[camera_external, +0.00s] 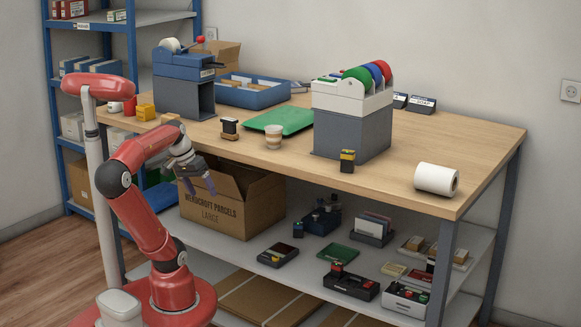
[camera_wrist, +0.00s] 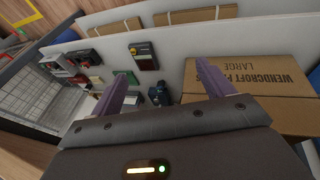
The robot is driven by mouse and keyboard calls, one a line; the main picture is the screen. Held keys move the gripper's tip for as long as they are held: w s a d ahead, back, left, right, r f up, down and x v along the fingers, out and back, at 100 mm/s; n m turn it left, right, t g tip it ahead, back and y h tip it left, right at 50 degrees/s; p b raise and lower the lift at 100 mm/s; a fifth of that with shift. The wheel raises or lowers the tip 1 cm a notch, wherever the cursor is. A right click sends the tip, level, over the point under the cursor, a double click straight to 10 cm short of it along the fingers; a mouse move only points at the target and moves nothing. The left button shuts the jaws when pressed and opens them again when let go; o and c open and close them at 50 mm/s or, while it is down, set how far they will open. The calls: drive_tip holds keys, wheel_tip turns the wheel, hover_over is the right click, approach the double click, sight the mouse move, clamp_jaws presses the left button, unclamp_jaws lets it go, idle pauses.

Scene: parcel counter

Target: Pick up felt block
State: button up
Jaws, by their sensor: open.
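I cannot tell for sure which thing is the felt block. Small block-like things on the counter are a yellow block (camera_external: 145,112) at the left, a dark block with a yellow band (camera_external: 347,160) by the front edge, and a brown-and-white stamp-like piece (camera_external: 229,128). My gripper (camera_external: 199,186) is open and empty, in front of the counter and beside the cardboard box (camera_external: 232,207). In the wrist view its two purple fingers (camera_wrist: 161,68) are apart with nothing between them; the lower shelf shows beyond.
The wooden counter (camera_external: 420,150) carries a paper roll (camera_external: 437,179), a cup (camera_external: 274,137), a green mat (camera_external: 278,120) and a grey tape stand (camera_external: 352,130). The lower shelf holds a black device (camera_external: 278,255), a green pad (camera_external: 340,255) and trays. The box also shows in the wrist view (camera_wrist: 250,75).

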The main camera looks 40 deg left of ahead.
wheel_tip(320, 180, up, 13)
drive_tip(key=s+a+m+h+p, duration=0.2)
drive_tip(key=h+p, duration=0.1)
drive_tip(key=h, duration=0.1)
wheel_tip(320, 180, up, 11)
drive_tip(key=n+t+y, duration=0.1)
drive_tip(key=n+y, duration=0.2)
drive_tip(key=y, duration=0.4)
hover_over(170, 115)
drive_tip(key=s, duration=0.3)
drive_tip(key=shift+a, duration=0.2)
drive_tip(key=shift+t, duration=0.3)
drive_tip(key=x, duration=0.2)
drive_tip(key=b+x, duration=0.1)
drive_tip(key=x, duration=0.4)
drive_tip(key=shift+w+d+r+b, duration=0.15)
drive_tip(key=shift+w+b, duration=0.1)
drive_tip(key=shift+b, duration=0.1)
drive_tip(key=c, duration=1.1)
drive_tip(key=shift+r, duration=0.1)
